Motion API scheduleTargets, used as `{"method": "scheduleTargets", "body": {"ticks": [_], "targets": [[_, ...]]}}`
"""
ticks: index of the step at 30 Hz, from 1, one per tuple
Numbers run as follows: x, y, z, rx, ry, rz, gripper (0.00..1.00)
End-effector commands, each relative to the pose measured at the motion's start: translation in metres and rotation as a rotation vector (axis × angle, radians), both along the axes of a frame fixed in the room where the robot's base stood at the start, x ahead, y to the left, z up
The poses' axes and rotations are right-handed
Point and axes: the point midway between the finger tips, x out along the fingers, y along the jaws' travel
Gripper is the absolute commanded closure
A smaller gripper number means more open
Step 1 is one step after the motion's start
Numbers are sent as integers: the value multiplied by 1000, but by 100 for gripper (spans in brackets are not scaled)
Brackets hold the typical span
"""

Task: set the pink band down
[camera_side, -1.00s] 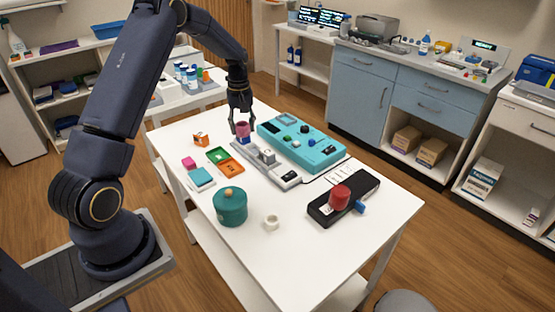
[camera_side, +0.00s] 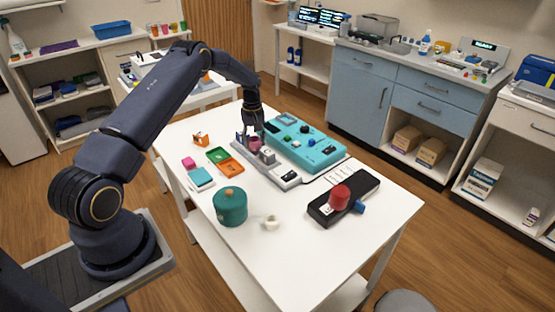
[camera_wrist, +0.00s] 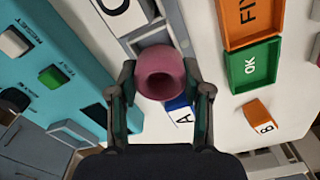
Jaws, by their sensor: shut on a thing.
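The pink band (camera_wrist: 160,75) is a short, thick ring with a dark hole. It sits between the two fingers of my gripper (camera_wrist: 166,90), which is shut on it. In the side view the pink band (camera_side: 254,143) is small, partly hidden by the fingers of my gripper (camera_side: 252,137), and over the grey rail (camera_side: 286,178). The wrist view shows the grey rail (camera_wrist: 172,28) just beyond the band. I cannot tell whether the band touches the rail.
A blue-and-white block marked A (camera_wrist: 180,113) is close by the band. The teal panel with knobs (camera_side: 318,154) lies along one side. Green and orange trays (camera_side: 231,166) lie on the other. A teal pot (camera_side: 230,207) and white ring (camera_side: 272,222) stand nearer, with bare table around.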

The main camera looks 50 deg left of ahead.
Motion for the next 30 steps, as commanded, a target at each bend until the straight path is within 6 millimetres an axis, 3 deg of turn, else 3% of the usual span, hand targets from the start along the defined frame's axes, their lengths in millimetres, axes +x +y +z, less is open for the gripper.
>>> {"method": "scheduleTargets", "body": {"ticks": [9,10,16,26,30], "targets": [[0,0,-9,0,1,0,86],[0,0,-9,0,1,0,48],[0,0,-8,0,1,0,28],[0,0,-6,0,0,0,26],[0,0,9,1,-1,0,26]]}}
